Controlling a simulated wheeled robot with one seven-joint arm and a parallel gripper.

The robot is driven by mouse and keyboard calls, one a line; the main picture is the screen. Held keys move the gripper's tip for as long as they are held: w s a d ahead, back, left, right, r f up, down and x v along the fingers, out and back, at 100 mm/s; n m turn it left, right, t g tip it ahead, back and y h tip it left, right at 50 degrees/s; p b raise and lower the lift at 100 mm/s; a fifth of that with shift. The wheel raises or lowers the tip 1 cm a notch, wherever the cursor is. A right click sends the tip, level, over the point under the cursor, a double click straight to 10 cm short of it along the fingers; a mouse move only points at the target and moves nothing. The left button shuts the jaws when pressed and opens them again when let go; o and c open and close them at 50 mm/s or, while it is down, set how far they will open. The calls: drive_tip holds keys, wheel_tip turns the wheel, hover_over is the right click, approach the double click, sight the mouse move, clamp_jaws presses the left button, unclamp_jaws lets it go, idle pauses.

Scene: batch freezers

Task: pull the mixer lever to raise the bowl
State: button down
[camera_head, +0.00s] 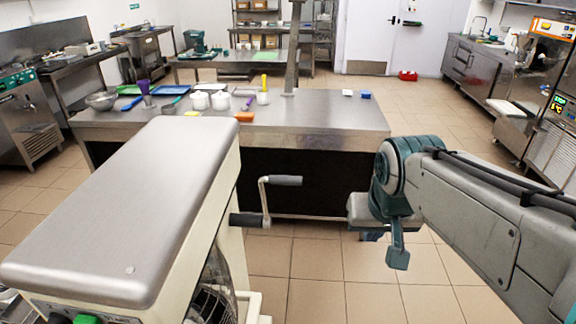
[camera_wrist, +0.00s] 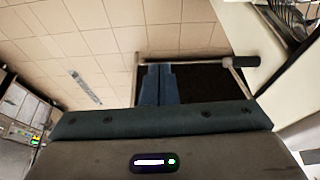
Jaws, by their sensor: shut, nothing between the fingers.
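The mixer (camera_head: 130,210) stands at the left in the head view, with a metal top and cream sides. Its bent metal lever (camera_head: 265,203) sticks out from the right side, with a dark grip (camera_head: 285,181) at the upper end and another dark piece at the lower end. In the wrist view the lever (camera_wrist: 232,75) shows right of the fingers, with a black grip (camera_wrist: 245,61). My gripper (camera_wrist: 159,70) is shut and empty, to the right of the lever in the head view, apart from it. The bowl is mostly hidden; a wire guard (camera_head: 208,302) shows under the mixer head.
A steel table (camera_head: 330,118) with white containers (camera_head: 210,100) and utensils stands behind the mixer. Tiled floor (camera_head: 330,285) is open right of the mixer. Steel counters (camera_head: 475,70) and a machine (camera_head: 555,90) line the right side.

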drive_tip(key=w+a+r+t, duration=0.1)
drive_tip(key=w+a+r, duration=0.2)
drive_tip(key=w+a, duration=0.5)
drive_tip(key=w+a+r+t, duration=0.1)
drive_tip(key=w+a+r, duration=0.1)
drive_tip(key=w+a, duration=0.6)
drive_tip(key=w, duration=0.7)
drive_tip(key=shift+w+a+r, duration=0.3)
drive_tip(key=shift+a+r, duration=0.1)
wheel_tip(320, 180, down, 9)
drive_tip(key=w+p, duration=0.1)
drive_tip(key=p, duration=0.3)
drive_tip(key=shift+f, duration=0.2)
drive_tip(key=shift+f, duration=0.1)
